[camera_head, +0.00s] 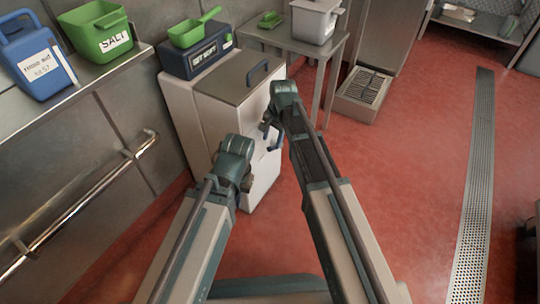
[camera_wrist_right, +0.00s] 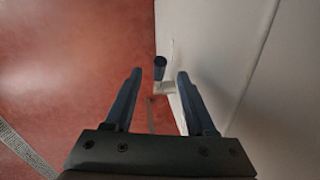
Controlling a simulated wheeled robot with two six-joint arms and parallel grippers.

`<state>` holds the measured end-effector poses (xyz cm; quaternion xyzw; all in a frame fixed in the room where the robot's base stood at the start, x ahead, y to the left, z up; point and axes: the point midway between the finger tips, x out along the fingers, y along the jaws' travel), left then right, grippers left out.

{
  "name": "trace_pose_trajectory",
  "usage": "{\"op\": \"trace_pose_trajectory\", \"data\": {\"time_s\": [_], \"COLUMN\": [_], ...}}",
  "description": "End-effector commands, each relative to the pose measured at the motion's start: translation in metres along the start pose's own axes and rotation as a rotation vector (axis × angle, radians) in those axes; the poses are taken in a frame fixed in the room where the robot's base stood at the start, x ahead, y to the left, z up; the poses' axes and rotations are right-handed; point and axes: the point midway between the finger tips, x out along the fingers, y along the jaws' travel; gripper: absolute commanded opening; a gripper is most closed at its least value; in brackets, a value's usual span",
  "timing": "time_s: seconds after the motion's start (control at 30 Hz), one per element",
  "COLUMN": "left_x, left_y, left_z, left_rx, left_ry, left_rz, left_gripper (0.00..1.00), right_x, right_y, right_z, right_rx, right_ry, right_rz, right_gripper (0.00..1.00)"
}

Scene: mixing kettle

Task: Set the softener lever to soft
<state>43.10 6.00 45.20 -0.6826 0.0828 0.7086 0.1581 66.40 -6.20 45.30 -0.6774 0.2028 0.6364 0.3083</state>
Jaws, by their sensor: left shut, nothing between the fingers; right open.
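The softener looks to be the pale cabinet (camera_head: 186,112) with a grey lid and a blue lid handle, standing ahead of me in the head view. In the right wrist view a short dark lever (camera_wrist_right: 160,68) with a rounded end stands out from a light mount beside the pale cabinet face (camera_wrist_right: 225,55). My right gripper (camera_wrist_right: 157,80) is open, and the lever shows between its two fingers, towards their tips. I cannot tell whether they touch it. In the head view my right gripper (camera_head: 270,130) is at the cabinet's front. My left gripper (camera_head: 246,182) is shut and empty, its fingers mostly hidden.
A dark blue box (camera_head: 196,60) and a green scoop (camera_head: 192,30) stand behind the lid. A shelf at the left holds a green salt bin (camera_head: 97,28) and a blue jug (camera_head: 34,62).

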Motion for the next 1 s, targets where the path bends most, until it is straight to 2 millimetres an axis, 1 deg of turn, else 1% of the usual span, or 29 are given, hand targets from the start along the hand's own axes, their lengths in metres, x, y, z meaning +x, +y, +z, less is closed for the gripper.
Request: {"op": "trace_pose_trajectory", "data": {"time_s": [0.03,0.3,0.4,0.53,0.8,0.87,1.0], "left_x": [0.015,0.050,0.059,0.063,0.062,0.062,0.062], "left_y": [0.002,0.005,0.006,0.006,0.006,0.006,0.006], "left_z": [-0.001,-0.003,-0.003,-0.004,-0.004,-0.004,-0.004], "left_rx": [-0.002,-0.010,-0.011,-0.011,-0.011,-0.011,-0.011], "left_ry": [0.000,0.000,0.001,0.001,0.001,0.001,0.001], "left_rz": [0.000,0.000,0.000,0.000,0.000,0.000,0.000], "left_gripper": [0.00,0.00,0.00,0.00,0.00,0.00,0.00], "right_x": [0.015,0.051,0.060,0.064,0.063,0.063,0.063], "right_y": [0.001,0.001,0.001,0.000,0.000,0.000,0.000], "right_z": [0.000,0.000,0.000,0.000,0.000,0.000,0.000], "right_rx": [0.000,0.001,0.001,0.001,0.000,0.000,0.000], "right_ry": [0.000,0.000,0.000,0.000,0.000,0.000,0.000], "right_rz": [0.000,0.000,0.000,0.000,0.000,0.000,0.000], "right_gripper": [0.56,0.56,0.56,0.56,0.56,0.45,0.20]}}
